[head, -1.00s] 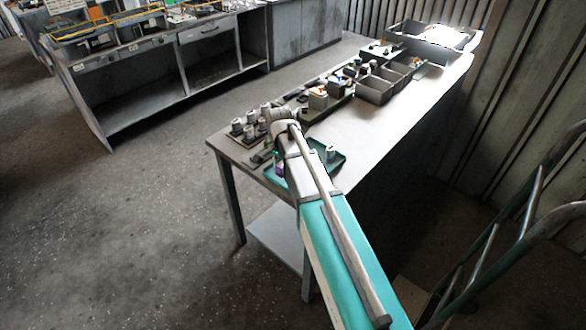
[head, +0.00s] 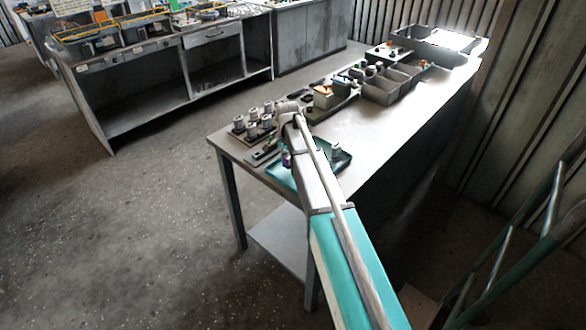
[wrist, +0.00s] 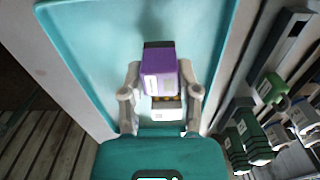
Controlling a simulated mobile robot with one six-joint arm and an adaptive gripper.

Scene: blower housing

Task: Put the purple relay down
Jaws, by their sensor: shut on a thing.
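The purple relay (wrist: 159,68) is between the fingers of my gripper (wrist: 160,88) in the wrist view, and my gripper is shut on it. It is a purple block with a dark end and a pale lower part. Behind it in that view is the teal tray (wrist: 85,45); I cannot tell whether the relay touches it. In the head view the teal tray (head: 342,161) lies at the near end of the table, and a small purple bit of the relay (head: 286,159) shows left of my arm. My gripper is mostly hidden there by my arm.
Grey cylindrical parts (head: 253,115) stand left of the tray, and a grey-topped part (head: 336,150) stands in it on the right. Grey bins (head: 383,88) are farther back on the table (head: 400,120). In the wrist view, green-and-grey parts (wrist: 250,130) lie right of the tray.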

